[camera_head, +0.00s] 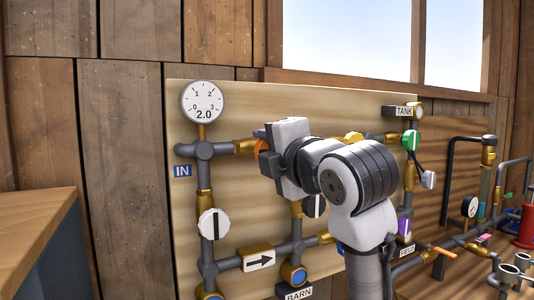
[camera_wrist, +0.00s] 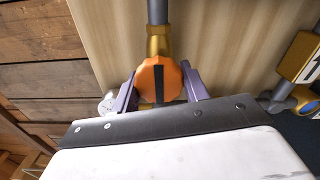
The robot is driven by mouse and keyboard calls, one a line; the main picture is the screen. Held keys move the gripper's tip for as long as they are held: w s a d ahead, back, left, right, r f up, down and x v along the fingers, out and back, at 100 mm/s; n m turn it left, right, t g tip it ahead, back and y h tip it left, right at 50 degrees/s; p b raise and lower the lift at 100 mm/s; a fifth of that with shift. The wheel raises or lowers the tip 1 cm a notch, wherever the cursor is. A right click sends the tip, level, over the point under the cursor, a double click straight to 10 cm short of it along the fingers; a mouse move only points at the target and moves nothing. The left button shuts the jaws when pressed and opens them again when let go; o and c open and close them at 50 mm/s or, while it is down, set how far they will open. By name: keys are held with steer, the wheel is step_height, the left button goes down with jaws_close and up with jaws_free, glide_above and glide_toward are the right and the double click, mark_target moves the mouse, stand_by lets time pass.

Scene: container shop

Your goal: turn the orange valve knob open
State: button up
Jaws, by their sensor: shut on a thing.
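The orange valve knob (camera_wrist: 175,80) is round with a dark bar across its face, in the middle of the wrist view. It sits on a brass fitting (camera_wrist: 158,42) on a grey pipe. The two purple fingers of my gripper (camera_wrist: 159,92) stand on either side of the knob and are shut on it. In the head view a small part of the orange knob (camera_head: 263,147) shows at the left of my gripper (camera_head: 262,136). My wrist and arm hide the rest of it there.
A gauge (camera_head: 203,102) reading 2.0 is at the upper left of the wooden pipe board (camera_head: 300,98). White knobs (camera_head: 214,224) and a green knob (camera_head: 410,139) are on other pipes. A wooden counter (camera_head: 40,228) stands at the left. More pipes with a red part (camera_head: 527,228) are at the right.

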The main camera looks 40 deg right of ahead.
stand_by(0.4)
steer(key=o, duration=1)
steer(key=shift+s, duration=0.1)
steer(key=b+v, duration=0.3)
steer(key=v, duration=1)
steer(key=shift+s, duration=0.35)
steer(key=shift+f, duration=0.1)
